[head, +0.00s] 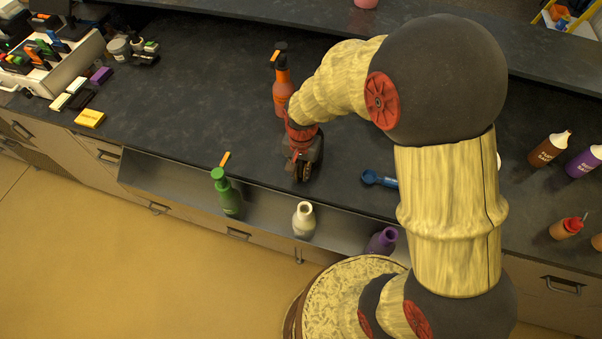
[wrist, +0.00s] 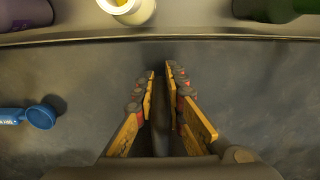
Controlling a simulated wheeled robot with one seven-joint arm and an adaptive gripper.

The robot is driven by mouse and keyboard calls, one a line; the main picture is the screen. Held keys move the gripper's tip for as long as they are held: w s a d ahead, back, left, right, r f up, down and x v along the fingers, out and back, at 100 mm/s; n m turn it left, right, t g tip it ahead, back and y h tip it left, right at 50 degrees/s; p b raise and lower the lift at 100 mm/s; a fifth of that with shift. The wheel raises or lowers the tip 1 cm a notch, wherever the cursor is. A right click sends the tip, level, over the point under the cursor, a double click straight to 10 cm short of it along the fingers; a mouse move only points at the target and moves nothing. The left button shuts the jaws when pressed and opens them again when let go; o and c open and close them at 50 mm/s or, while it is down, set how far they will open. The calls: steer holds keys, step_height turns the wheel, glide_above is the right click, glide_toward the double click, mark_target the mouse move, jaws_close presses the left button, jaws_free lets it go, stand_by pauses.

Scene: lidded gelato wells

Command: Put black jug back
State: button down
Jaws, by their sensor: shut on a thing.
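My gripper (head: 303,172) points down over the dark counter, just behind the front metal rail. In the wrist view its two yellow-padded fingers (wrist: 166,105) are closed in on a narrow dark shape, the black jug (wrist: 161,132). Its outline is hard to tell from the dark counter and the fingers hide much of it. In the head view I cannot make the jug out apart from my gripper.
The metal rail (head: 165,188) holds a green bottle (head: 226,194), a white jug (head: 303,221) and a purple jug (head: 382,241), with gaps between. An orange spray bottle (head: 282,90) stands behind my gripper. A blue scoop (head: 377,179) lies to the right.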

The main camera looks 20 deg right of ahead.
steer(key=shift+f, duration=0.15)
steer(key=c, duration=1.8)
jaws_free()
steer(key=shift+c, duration=0.2)
step_height(320, 180, up, 12)
steer(key=shift+p, duration=0.9)
steer(key=s+d+r+n+t, duration=0.2)
steer(key=s+r+n, duration=0.1)
steer(key=s+r, duration=0.5)
steer(key=s+d+r+n+t, duration=0.2)
steer(key=s+r+n+t, duration=0.1)
steer(key=s+r, duration=0.5)
steer(key=shift+d+r, duration=0.4)
steer(key=shift+r, duration=0.4)
